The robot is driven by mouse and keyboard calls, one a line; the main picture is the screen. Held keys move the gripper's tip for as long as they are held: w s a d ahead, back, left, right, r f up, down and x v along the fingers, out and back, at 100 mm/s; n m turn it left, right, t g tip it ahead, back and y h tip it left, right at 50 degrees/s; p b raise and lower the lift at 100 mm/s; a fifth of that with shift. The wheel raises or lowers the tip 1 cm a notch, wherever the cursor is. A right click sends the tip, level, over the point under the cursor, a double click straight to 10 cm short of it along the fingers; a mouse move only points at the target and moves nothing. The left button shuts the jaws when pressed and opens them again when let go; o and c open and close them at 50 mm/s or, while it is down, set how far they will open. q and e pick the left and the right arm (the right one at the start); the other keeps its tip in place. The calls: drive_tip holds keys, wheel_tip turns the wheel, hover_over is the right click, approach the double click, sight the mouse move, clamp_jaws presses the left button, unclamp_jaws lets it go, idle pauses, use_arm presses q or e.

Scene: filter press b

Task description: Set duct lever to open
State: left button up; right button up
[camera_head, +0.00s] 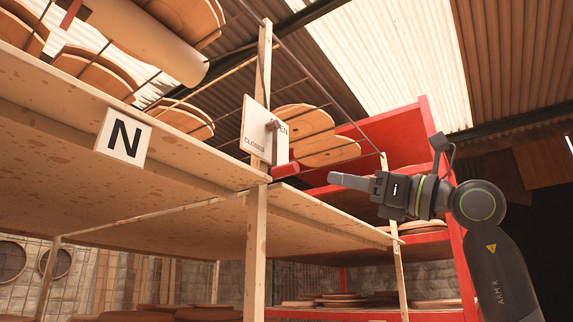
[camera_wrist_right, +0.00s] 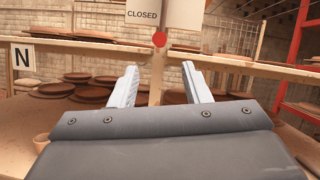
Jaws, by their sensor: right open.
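The duct lever's red grip (camera_head: 286,170) shows in the head view at the foot of a pale lever arm (camera_head: 279,148), which hangs down from a pivot on a white plate (camera_head: 254,128). The plate reads CLOSED at lower left and OPEN, partly covered, at upper right. My right gripper (camera_head: 333,179) is to the right of the red grip, pointing at it with a gap between. In the right wrist view the jaws (camera_wrist_right: 160,69) are open and empty. The round red grip end (camera_wrist_right: 159,40) lies just above and beyond the fingertips, between them. My left gripper is out of view.
A wooden post (camera_head: 256,240) carries the plate, beside a speckled shelf (camera_head: 190,165) with an N sign (camera_head: 123,136). Wire racks of round boards hang above. A red shelf unit (camera_head: 435,150) stands behind my right arm. The space between gripper and grip looks clear.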

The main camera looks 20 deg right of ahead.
sight(287, 171)
drive_tip(key=p+x, duration=0.5)
drive_tip(key=x, duration=0.7)
drive_tip(key=shift+w+a+r, duration=0.1)
drive_tip(key=shift+r, duration=0.05)
drive_tip(key=shift+w+a+r+p, duration=0.1)
drive_tip(key=shift+w+a+p, duration=0.35)
drive_tip(key=shift+w+p, duration=0.1)
clamp_jaws()
